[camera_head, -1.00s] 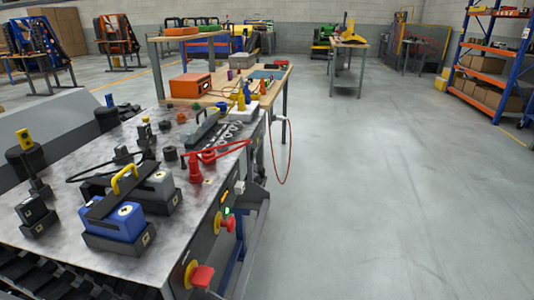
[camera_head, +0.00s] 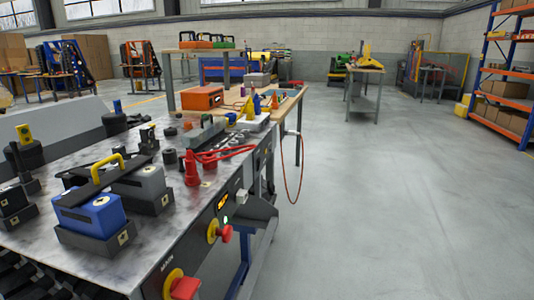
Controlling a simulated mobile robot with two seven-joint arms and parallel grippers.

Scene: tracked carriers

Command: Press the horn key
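The metal-topped carrier (camera_head: 135,262) stands at the left, with a dark control panel along its right side. On the panel are a red mushroom button on a yellow ring (camera_head: 224,233), a small lit orange display (camera_head: 222,201) and a small green light (camera_head: 226,219). A red switch on a yellow plate (camera_head: 184,288), beside the lettering MAIN, is cut by the bottom edge. A small pale box (camera_head: 241,196) sits farther along. I cannot tell which part is the horn key. Neither of my grippers is in view.
A workbench with an orange box (camera_head: 202,98) and a hanging red cable (camera_head: 293,180) lies behind. The floor (camera_head: 400,210) at right is clear.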

